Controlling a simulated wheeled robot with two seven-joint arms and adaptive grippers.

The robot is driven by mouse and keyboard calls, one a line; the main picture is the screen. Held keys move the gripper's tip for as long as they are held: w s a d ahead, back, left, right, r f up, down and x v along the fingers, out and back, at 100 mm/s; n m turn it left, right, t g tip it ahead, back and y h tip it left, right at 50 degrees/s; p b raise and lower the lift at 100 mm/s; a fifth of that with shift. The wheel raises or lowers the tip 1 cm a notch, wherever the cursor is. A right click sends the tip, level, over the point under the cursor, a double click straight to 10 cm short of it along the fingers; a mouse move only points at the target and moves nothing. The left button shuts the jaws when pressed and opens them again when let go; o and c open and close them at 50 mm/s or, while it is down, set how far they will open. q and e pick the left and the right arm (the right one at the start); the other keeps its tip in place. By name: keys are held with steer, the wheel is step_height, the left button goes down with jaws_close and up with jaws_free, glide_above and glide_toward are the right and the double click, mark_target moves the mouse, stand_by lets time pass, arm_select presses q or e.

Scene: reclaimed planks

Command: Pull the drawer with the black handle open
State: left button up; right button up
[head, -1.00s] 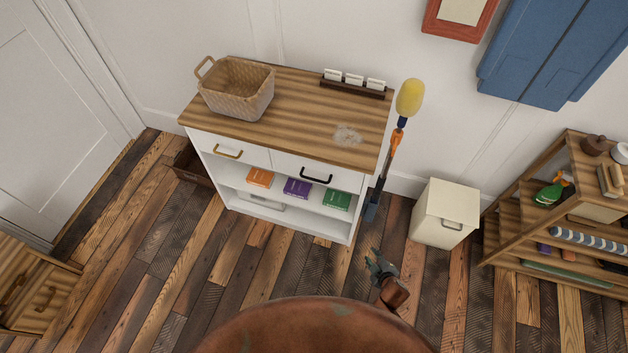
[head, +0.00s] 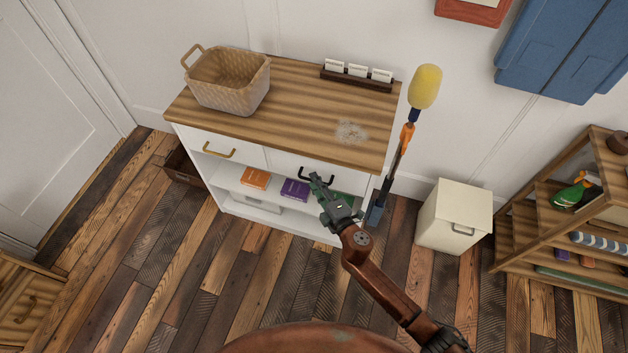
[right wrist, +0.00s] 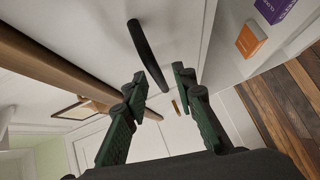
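The black handle (head: 316,175) is a dark bar on the right drawer (head: 290,162) of a white cabinet with a wooden top. This drawer looks shut, its front flush with the left one. My right gripper (head: 319,184) is in front of the handle, overlapping part of it in the head view. In the right wrist view the black handle (right wrist: 148,55) runs down toward the gap of my right gripper (right wrist: 160,78). The fingers are apart, with the handle's near end between them in the picture; I cannot tell whether they touch it. My left gripper is out of view.
The left drawer has a gold handle (head: 218,150). A wicker basket (head: 228,82) and a card rack (head: 356,77) stand on top. Books (head: 255,178) lie on the shelf below. A yellow-headed duster (head: 424,88) stands right of the cabinet, near a cream box (head: 454,205). Floor in front is clear.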

steer(key=shift+w+a+f, duration=0.1)
steer(key=shift+w+a, duration=0.2)
steer(key=shift+w, duration=0.35)
steer(key=shift+c, duration=0.4)
jaws_close()
